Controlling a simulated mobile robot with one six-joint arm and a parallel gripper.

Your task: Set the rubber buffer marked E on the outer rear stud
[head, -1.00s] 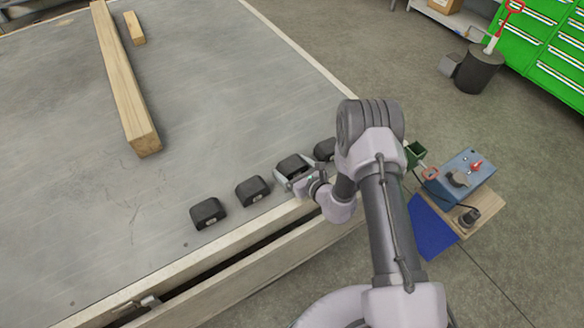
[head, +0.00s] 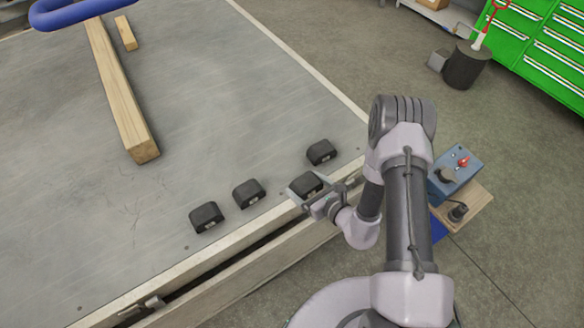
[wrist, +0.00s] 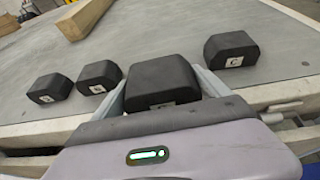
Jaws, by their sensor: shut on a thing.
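My gripper (head: 307,190) is shut on a black rubber buffer (head: 308,181) near the front edge of the grey trailer deck (head: 215,120). In the wrist view the held buffer (wrist: 162,80) sits between the two fingers, and its white label is mostly cut off by my gripper, so I cannot read the letter. A buffer that appears marked C (wrist: 231,49) stands on the deck to its right. Two more buffers stand to the left, a nearer one (wrist: 98,77) and a farther one (wrist: 53,88); their letters are too small to read. I cannot make out any stud.
A long timber beam (head: 121,95) and a short wood block (head: 125,33) lie on the deck. A blue tube (head: 75,12) crosses the top left. A blue box with a red knob (head: 456,172) stands off the deck at right. The middle deck is clear.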

